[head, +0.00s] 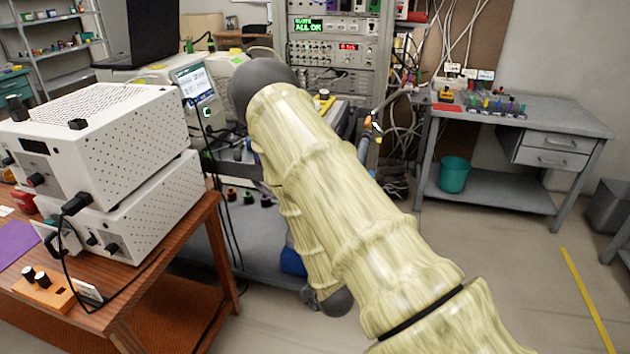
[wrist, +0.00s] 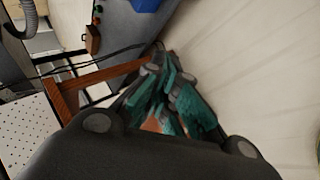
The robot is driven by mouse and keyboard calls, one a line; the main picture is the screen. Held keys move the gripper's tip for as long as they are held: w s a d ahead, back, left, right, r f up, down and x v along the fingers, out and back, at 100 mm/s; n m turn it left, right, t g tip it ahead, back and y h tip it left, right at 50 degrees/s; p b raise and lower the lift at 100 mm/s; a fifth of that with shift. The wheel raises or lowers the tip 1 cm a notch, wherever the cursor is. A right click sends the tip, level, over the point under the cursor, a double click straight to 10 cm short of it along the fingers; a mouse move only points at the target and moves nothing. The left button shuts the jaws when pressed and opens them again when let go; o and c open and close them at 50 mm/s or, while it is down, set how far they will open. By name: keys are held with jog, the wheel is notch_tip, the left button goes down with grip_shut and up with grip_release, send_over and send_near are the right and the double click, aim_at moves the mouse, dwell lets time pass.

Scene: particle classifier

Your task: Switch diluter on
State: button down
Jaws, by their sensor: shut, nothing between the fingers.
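No label in view tells me which device is the diluter. Two white perforated boxes stand stacked on the wooden table at the left of the head view: the upper box (head: 95,140) and the lower box (head: 150,215), both with dark knobs on the front. Behind them is a white instrument with a lit screen (head: 194,84). My gripper (wrist: 165,95) shows in the wrist view with teal finger pads close together, shut and empty. It touches no device that I can make out. In the head view it is hidden behind my arm.
The wooden table (head: 150,262) bears an orange block with black knobs (head: 48,290); dark cables hang near the boxes. An electronics rack (head: 335,60) stands behind my arm. A grey bench (head: 560,122) with a teal bin (head: 454,175) below is at right. The right floor is largely clear.

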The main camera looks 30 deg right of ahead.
jog(key=w+d+r+n+t, duration=0.4)
jog(key=w+r+n, duration=0.3)
jog(key=w+r, duration=0.2)
jog(key=w+d+r+n+t+b, duration=0.1)
jog(key=w+d+r+n+t, duration=0.2)
jog(key=w+d+r+n, duration=0.3)
jog(key=w+r+n, duration=0.1)
jog(key=w+r, duration=0.2)
jog(key=r, duration=0.4)
jog(key=shift+w+d+r+t, duration=0.25)
jog(key=shift+d+r+t, duration=0.05)
jog(key=shift+d+t, duration=0.1)
jog(key=w+d, duration=0.5)
jog(key=d, duration=0.1)
jog(key=shift+w+d+b, duration=0.3)
jog(key=shift+w+b, duration=0.05)
jog(key=shift+w+d, duration=0.2)
jog(key=shift+w, duration=0.05)
